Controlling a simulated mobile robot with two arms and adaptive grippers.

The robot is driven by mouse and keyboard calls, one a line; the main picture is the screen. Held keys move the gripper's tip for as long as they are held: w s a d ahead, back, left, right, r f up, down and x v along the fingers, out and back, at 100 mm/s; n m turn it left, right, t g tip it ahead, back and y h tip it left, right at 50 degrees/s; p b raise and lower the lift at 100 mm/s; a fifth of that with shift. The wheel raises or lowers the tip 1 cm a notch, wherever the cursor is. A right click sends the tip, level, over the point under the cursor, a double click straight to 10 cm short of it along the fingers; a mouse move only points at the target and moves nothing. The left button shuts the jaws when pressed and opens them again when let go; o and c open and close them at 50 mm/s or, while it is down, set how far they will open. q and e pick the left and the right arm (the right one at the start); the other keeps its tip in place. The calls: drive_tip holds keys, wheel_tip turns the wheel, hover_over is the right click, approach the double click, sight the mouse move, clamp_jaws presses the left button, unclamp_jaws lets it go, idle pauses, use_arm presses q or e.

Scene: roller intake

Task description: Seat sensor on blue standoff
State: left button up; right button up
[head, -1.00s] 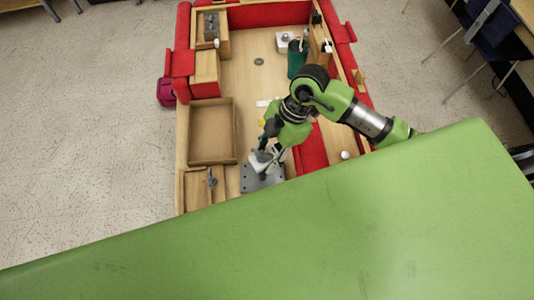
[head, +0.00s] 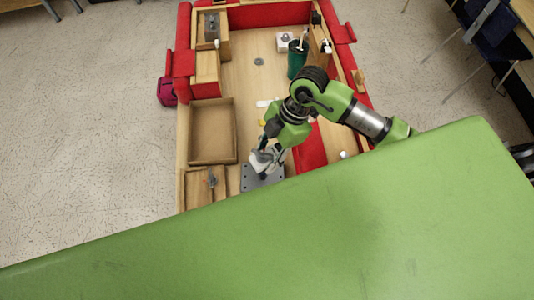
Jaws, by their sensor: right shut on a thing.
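My right gripper (head: 264,165) reaches down over a grey plate (head: 252,184) near the front of the wooden work surface. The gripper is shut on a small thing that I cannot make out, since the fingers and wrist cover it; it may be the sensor. I cannot pick out a blue standoff in this view; the arm hides part of the plate. I cannot tell whether the held thing touches anything below it. My left gripper is not in view.
An open wooden tray (head: 227,133) lies left of the gripper. A smaller wooden compartment (head: 195,188) with a grey part is at the front left. A dark green cup (head: 296,62) stands at the back right. Red padded walls border the surface. The back middle is mostly clear.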

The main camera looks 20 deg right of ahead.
drive_tip(key=shift+f+b, duration=0.85)
drive_tip(key=shift+f, duration=0.5)
drive_tip(key=o, duration=1.3)
drive_tip(key=shift+o, duration=0.2)
drive_tip(key=shift+r, duration=0.1)
drive_tip(key=v, duration=1.2)
drive_tip(key=shift+a, duration=0.1)
